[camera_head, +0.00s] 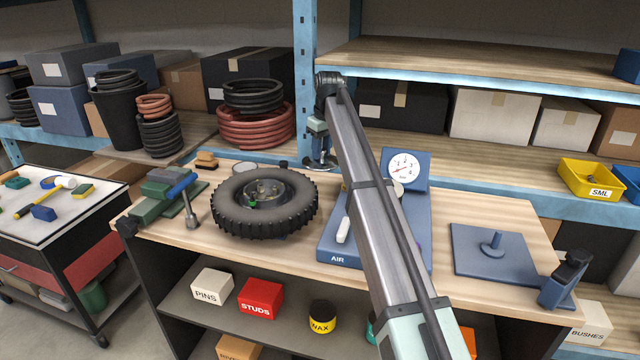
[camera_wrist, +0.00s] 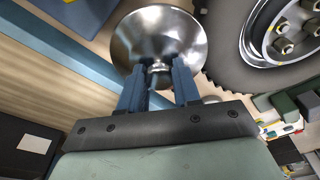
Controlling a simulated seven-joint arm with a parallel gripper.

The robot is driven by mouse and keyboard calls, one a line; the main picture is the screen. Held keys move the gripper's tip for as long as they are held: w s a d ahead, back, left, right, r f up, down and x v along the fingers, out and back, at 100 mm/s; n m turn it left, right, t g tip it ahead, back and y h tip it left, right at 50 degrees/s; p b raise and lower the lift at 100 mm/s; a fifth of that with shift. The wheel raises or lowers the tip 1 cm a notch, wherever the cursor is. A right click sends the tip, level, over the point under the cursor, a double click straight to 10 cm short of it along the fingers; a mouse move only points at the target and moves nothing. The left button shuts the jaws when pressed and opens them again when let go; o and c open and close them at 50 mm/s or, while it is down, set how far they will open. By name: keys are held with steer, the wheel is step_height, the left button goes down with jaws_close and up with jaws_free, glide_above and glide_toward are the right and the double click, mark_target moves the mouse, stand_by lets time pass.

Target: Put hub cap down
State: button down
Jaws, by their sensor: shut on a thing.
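The hub cap (camera_wrist: 158,32) is a shiny silver dish in the wrist view. My gripper (camera_wrist: 157,72) is shut on the small knob at its centre. In the head view my gripper (camera_head: 319,143) is by the back edge of the bench, right of and behind the wheel. The hub cap shows there only as a small part below the fingers. I cannot tell whether it touches the bench top. The wheel (camera_head: 232,207), with a black knobbly tyre, lies flat on the bench, and its nuts show at the upper right of the wrist view.
A blue air unit (camera_head: 340,247) with a dial (camera_head: 403,166) stands right of the wheel, partly behind my arm. A green vise (camera_head: 165,195) is at the left. A blue plate with a peg (camera_head: 492,245) is at the right. A blue shelf post (camera_head: 306,75) rises behind my gripper.

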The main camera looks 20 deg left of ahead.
steer(key=w+a+f+n, duration=0.1)
steer(key=w+a, duration=0.1)
steer(key=w, duration=0.4)
steer(key=shift+n, duration=0.7)
steer(key=shift+w+d+f, duration=0.1)
steer(key=shift+w+f, duration=0.1)
steer(key=shift+f, duration=2.3)
steer(key=shift+w+f, duration=0.15)
steer(key=shift+f, duration=2.35)
steer(key=shift+f, duration=0.1)
steer(key=c, duration=0.8)
jaws_free()
steer(key=r, duration=0.4)
steer(key=d+r, duration=0.1)
steer(key=r, duration=0.7)
steer(key=shift+s+d+r, duration=0.1)
steer(key=shift+s+d, duration=0.2)
steer(key=shift+s, duration=0.05)
